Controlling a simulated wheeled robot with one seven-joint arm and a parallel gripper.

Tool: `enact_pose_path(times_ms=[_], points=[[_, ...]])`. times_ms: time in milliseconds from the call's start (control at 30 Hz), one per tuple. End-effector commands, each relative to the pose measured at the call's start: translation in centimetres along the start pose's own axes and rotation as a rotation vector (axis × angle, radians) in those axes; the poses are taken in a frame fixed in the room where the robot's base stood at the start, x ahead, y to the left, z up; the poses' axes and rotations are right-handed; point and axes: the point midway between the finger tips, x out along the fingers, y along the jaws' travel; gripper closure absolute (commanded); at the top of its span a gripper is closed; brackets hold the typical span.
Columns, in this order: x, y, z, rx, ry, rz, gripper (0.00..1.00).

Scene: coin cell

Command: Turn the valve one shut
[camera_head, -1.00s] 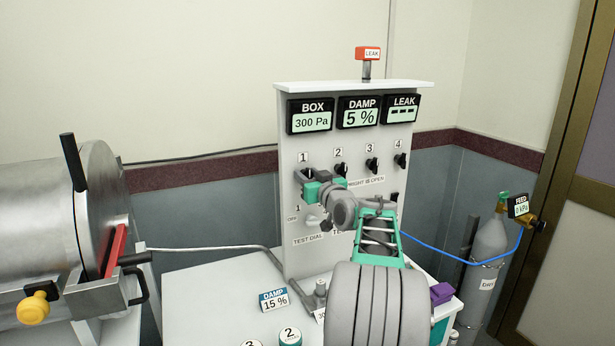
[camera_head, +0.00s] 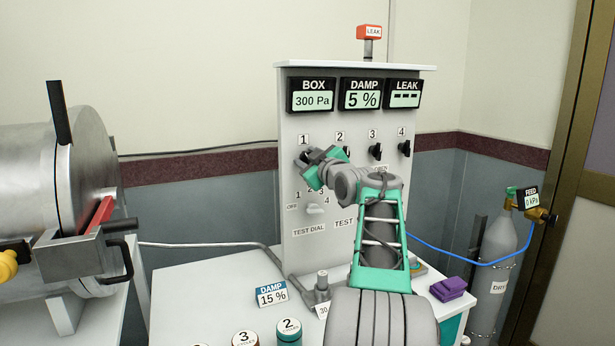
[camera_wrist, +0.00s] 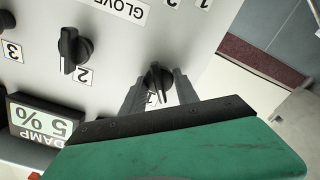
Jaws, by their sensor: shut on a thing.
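Valve one (camera_wrist: 157,80) is a black knob on the white panel (camera_head: 330,255), under the label 1. In the wrist view it stands between the two grey fingers of my gripper (camera_wrist: 160,90). My gripper is shut on it; it also shows at the panel in the head view (camera_head: 306,161), where it mostly hides the knob. The green gripper body slants down to the right from the knob. The exact angle of valve one's handle is hard to tell. Valve two (camera_wrist: 72,48) is a separate black knob beside it.
Valve three (camera_head: 375,151) and valve four (camera_head: 405,148) are to the right. The test dial (camera_head: 315,209) is below my gripper. The BOX display (camera_head: 312,97) reads 300 Pa and the DAMP display (camera_head: 361,95) 5 %. A steel chamber (camera_head: 60,200) stands at the left.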

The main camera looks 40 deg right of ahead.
Motion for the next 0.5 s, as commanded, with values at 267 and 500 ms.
enact_pose_path(times_ms=[267,500], points=[[0.02,-0.46,0.43,-0.261,0.003,0.002,1.00],[0.03,-0.51,0.39,-0.489,0.002,0.002,1.00]])
